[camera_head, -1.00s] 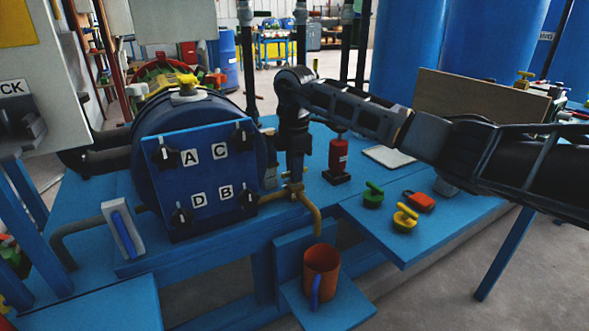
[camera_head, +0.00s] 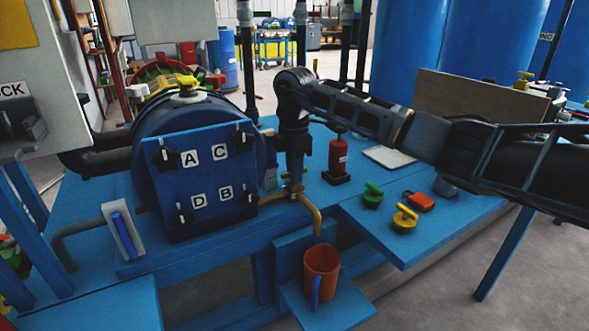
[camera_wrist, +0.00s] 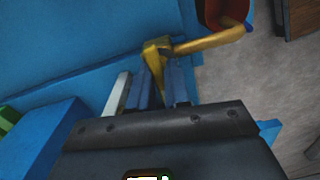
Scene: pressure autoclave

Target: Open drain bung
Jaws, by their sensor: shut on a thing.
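The brass-yellow drain fitting (camera_head: 291,193) sits on the yellow drain pipe (camera_head: 315,215) at the front of the blue bench, right of the autoclave (camera_head: 201,180). My gripper (camera_wrist: 160,80) points down at it from above. In the wrist view its two dark blue fingers are shut on the upright part of the yellow fitting (camera_wrist: 157,55). The pipe (camera_wrist: 215,40) runs from there to the orange mug (camera_wrist: 212,12). In the head view my wrist hides much of the grip. I cannot tell which way the fitting is turned.
The orange mug (camera_head: 321,262) with a blue handle stands on a low blue shelf under the pipe's end. A red cylinder (camera_head: 338,158) stands behind and right of my gripper. Green (camera_head: 373,194), yellow (camera_head: 405,217) and red (camera_head: 421,201) pieces lie on the right bench.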

